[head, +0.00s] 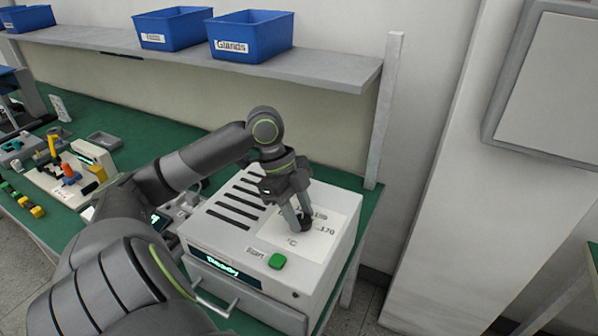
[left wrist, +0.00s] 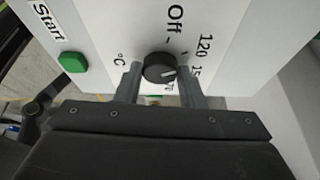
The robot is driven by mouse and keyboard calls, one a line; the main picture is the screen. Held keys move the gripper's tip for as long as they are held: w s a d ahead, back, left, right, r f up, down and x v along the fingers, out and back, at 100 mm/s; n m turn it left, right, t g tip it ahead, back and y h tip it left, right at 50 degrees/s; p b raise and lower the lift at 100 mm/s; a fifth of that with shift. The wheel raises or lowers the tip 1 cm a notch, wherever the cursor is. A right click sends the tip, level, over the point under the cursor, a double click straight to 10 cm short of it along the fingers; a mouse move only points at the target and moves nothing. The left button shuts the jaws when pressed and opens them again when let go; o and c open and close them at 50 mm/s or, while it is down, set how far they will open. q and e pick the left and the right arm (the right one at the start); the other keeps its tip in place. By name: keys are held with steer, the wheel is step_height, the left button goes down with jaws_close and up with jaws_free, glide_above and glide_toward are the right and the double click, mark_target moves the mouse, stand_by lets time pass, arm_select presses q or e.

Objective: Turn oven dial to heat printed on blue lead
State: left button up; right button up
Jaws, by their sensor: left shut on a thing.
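The oven dial (head: 306,222) is a black knob on the white oven's (head: 210,226) top panel. My left gripper (head: 298,216) is shut on it, with one finger on each side. In the left wrist view the dial (left wrist: 158,67) sits between the fingertips of my left gripper (left wrist: 160,76). Its white pointer mark faces right, slightly down, toward a partly hidden label beginning "15". "Off" and "120" are readable there; "170" shows in the head view. No readable print on a blue lead is in view. My right gripper is not in view.
A green Start button (head: 277,261) is beside the dial, and a lit display (head: 222,265) is on the oven front. A fixture (head: 68,177) with coloured parts stands at left on the green bench. Blue bins (head: 250,36) stand on the shelf (head: 300,66) above.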

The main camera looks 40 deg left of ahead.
arm_select(q)
steer(key=o, duration=1)
steer(key=shift+r, duration=0.1)
steer(key=v, duration=1.7)
steer(key=shift+r, duration=0.1)
